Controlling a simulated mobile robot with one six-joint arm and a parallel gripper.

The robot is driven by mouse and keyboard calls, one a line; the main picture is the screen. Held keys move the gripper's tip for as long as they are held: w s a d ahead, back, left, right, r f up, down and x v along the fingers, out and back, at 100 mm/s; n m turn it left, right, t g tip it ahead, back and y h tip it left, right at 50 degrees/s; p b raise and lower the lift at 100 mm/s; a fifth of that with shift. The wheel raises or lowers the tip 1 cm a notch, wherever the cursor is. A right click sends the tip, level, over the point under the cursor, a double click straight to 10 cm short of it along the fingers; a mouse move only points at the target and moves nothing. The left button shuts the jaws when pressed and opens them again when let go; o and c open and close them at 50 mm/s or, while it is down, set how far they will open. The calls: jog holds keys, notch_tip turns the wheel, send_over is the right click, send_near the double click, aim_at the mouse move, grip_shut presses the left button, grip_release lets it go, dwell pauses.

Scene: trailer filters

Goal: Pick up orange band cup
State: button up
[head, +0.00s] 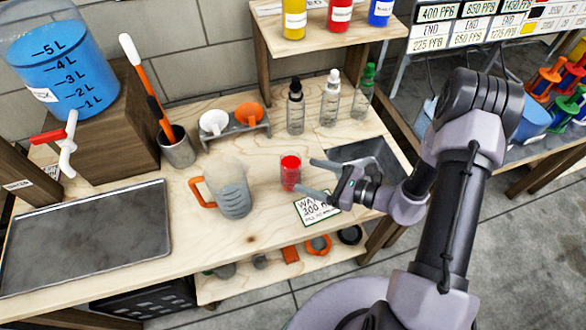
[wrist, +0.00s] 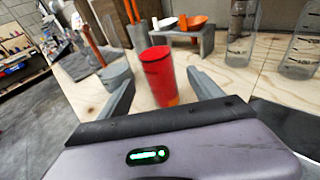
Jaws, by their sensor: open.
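A small clear cup with red contents (head: 290,173) stands upright on the wooden bench in the head view. In the wrist view the cup (wrist: 158,72) looks red, with an orange patch low on its right side; I cannot make out a clear band. My gripper (head: 306,177) is open just right of the cup, its two fingers pointing toward it. In the wrist view my gripper (wrist: 160,80) has one finger on each side of the cup, with gaps showing. I cannot tell how far the fingertips reach past the cup.
A measuring jug with an orange handle (head: 234,198) stands left of the cup. A rack (head: 236,133) with white and orange funnels and several bottles (head: 296,110) stand behind. A labelled card (head: 317,208) lies in front; a dark sunken tray (head: 377,160) lies right.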

aim_at(299, 172)
jog(key=x, duration=0.4)
jog(key=shift+a+b, duration=0.1)
jog(key=shift+b, duration=0.2)
jog(key=b+x, duration=0.2)
jog(key=x, duration=0.3)
jog(key=shift+a+f, duration=0.1)
jog(key=shift+a, duration=0.1)
grip_shut()
jog(key=shift+r, duration=0.25)
